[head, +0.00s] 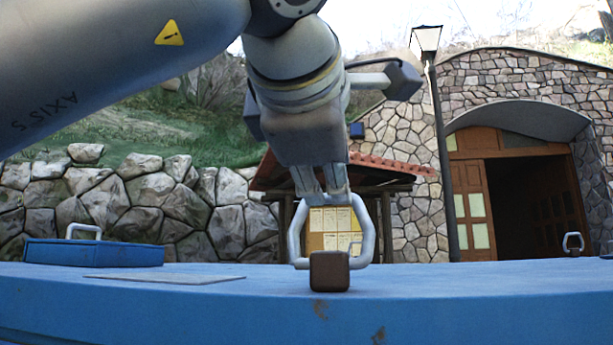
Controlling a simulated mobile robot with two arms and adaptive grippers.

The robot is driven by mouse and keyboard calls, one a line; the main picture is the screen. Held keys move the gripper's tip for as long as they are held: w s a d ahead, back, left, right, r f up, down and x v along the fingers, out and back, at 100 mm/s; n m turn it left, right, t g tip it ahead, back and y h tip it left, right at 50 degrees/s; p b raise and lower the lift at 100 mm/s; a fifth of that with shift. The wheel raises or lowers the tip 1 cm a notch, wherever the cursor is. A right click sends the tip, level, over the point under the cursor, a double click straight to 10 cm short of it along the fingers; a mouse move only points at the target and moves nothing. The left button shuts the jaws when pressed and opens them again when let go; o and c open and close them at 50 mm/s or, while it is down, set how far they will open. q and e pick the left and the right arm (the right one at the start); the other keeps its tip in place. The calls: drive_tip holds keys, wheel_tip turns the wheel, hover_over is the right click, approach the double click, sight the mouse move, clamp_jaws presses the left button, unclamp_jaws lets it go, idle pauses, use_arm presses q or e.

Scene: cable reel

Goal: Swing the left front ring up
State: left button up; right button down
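The left front ring (370,235) is a light grey metal loop on a dark brown block (330,272) at the near edge of the blue deck. It stands upright, its two sides rising from the block. My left gripper (322,197) points down from above, its fingers close together at the top of the loop. The fingers look shut on the ring's top bar and hide most of it. My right gripper is not in view.
The blue surface (450,292) spans the foreground. A blue lid with a handle (95,254) and a thin flat plate (165,278) lie at left. Another small ring (573,241) stands at far right. Stone walls, a lamp post and a doorway are behind.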

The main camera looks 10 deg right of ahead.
use_arm(q)
drive_tip(key=v, duration=1.2)
drive_tip(key=shift+s, duration=0.25)
